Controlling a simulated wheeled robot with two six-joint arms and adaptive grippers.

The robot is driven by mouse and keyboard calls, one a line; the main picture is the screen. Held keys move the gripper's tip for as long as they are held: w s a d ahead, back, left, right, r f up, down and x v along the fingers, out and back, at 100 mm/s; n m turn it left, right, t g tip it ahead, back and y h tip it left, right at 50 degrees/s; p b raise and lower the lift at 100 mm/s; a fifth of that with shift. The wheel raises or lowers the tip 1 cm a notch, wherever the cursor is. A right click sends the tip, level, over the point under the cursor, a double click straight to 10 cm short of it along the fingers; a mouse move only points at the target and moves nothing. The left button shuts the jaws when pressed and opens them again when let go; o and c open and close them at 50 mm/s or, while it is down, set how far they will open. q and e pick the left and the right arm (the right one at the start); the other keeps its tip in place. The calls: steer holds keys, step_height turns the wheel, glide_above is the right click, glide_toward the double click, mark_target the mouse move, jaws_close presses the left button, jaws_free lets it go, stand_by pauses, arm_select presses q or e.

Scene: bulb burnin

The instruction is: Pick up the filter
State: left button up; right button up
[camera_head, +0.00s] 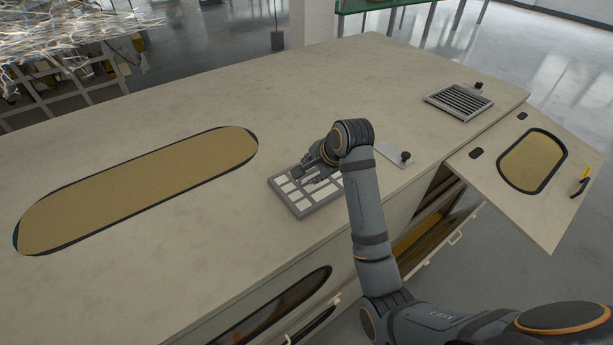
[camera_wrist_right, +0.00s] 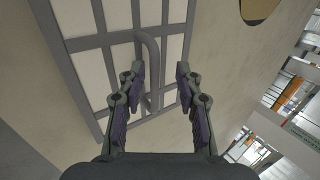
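The filter (camera_head: 296,195) is a flat grey frame with a grid of pale panels, lying on the bench top in the head view. My right gripper (camera_head: 316,177) is over it, pointing down, and hides part of it. In the right wrist view, the filter (camera_wrist_right: 85,75) fills the upper left and has a grey bar handle (camera_wrist_right: 154,75). My right gripper (camera_wrist_right: 159,78) is open there, with the handle between its fingers, closer to the left one. I cannot tell whether either finger touches it. My left gripper is not in view.
The pale bench (camera_head: 330,80) has a long tan oval inset (camera_head: 140,190) at left. A light plate with a black knob (camera_head: 405,157) lies just right of my wrist. A dark slatted grille (camera_head: 459,101) sits farther right. The bench's front edge is close to the filter.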

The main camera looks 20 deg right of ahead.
steer(key=shift+s+r, duration=0.1)
steer(key=shift+s, duration=0.15)
steer(key=shift+s+d+r, duration=0.15)
steer(key=shift+s+r, duration=0.05)
steer(key=shift+s, duration=0.25)
steer(key=shift+s+d+r, duration=0.1)
steer(key=shift+s+r, duration=0.1)
steer(key=shift+s, duration=0.25)
jaws_close()
steer(key=shift+w+f, duration=0.1)
steer(key=shift+w, duration=0.05)
steer(key=shift+w+a+f, duration=0.1)
steer(key=shift+w, duration=0.05)
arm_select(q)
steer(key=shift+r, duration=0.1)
arm_select(e)
steer(key=shift+f, duration=0.1)
